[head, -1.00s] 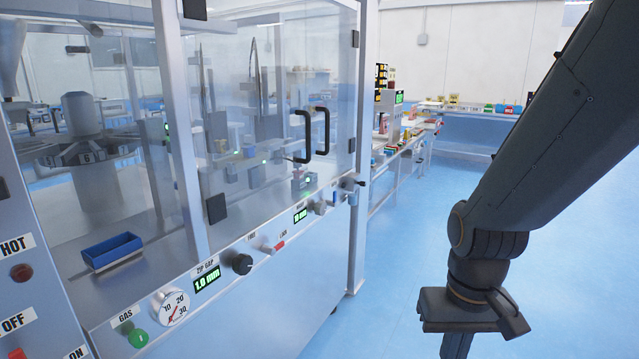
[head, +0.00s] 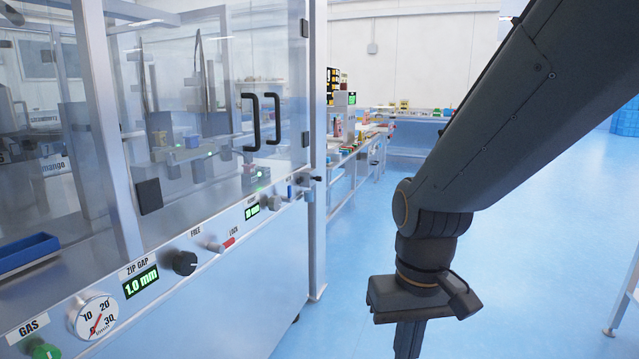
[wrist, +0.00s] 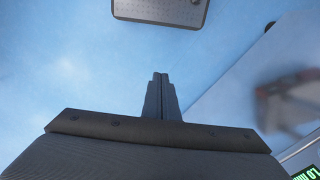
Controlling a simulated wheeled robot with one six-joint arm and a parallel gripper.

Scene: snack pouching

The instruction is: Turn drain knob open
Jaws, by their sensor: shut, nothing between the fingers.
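The machine's front panel (head: 235,300) runs along the left of the head view. It carries a black round knob (head: 185,263), a red-tipped FREE/LOCK lever (head: 228,243), a grey knob (head: 274,203) and a small dark valve-like fitting (head: 309,179) at the far right end. No drain label is legible, so I cannot tell which one is the drain knob. My gripper (head: 408,340) points down to the right of the panel, apart from it over the floor. In the wrist view my gripper (wrist: 160,78) has its fingers together, with nothing between them.
Glass doors with black handles (head: 262,122) stand above the panel. A pressure-style dial (head: 94,317) and a green GAS button (head: 46,352) are at lower left. A bench (head: 350,165) stands beyond the machine. Blue floor (head: 530,260) is open at the right.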

